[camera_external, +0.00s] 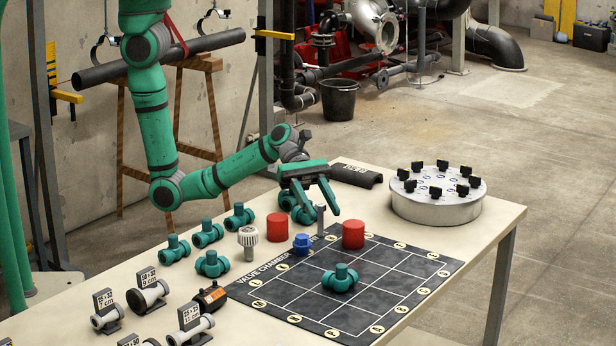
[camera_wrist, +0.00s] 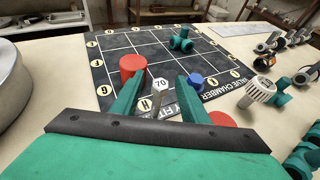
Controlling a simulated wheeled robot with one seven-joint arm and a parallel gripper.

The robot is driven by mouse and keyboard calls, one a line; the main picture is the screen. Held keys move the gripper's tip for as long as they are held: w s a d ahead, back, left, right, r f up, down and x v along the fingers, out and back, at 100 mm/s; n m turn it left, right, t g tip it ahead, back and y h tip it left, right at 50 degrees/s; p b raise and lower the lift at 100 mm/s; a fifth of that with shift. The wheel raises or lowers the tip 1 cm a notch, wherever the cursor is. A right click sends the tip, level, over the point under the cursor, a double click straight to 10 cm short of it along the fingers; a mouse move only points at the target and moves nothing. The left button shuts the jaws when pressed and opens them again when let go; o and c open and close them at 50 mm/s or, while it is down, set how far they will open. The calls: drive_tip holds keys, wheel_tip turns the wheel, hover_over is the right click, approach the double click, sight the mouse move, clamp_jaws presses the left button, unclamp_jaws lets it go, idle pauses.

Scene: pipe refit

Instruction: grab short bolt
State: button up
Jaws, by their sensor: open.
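A grey hex-headed bolt (camera_external: 320,220) stands upright at the edge of the dark grid mat. In the wrist view the bolt (camera_wrist: 160,84) shows the number 70 on its head. My gripper (camera_external: 325,217) is open above the table, pointing down at the bolt. In the wrist view the green fingers of my gripper (camera_wrist: 160,76) lie on either side of the bolt, with a visible gap on both sides. The bolt's foot is partly hidden.
A red cylinder (camera_wrist: 132,68) stands close to the left finger in the wrist view. A blue cap (camera_wrist: 196,80) sits close on the right. A white ribbed part (camera_external: 248,241) and another red cylinder (camera_external: 277,227) stand nearby. A teal fitting (camera_external: 340,278) sits on the mat (camera_external: 300,303).

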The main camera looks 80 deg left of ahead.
clamp_jaws()
drive_tip(key=shift+r, duration=0.1)
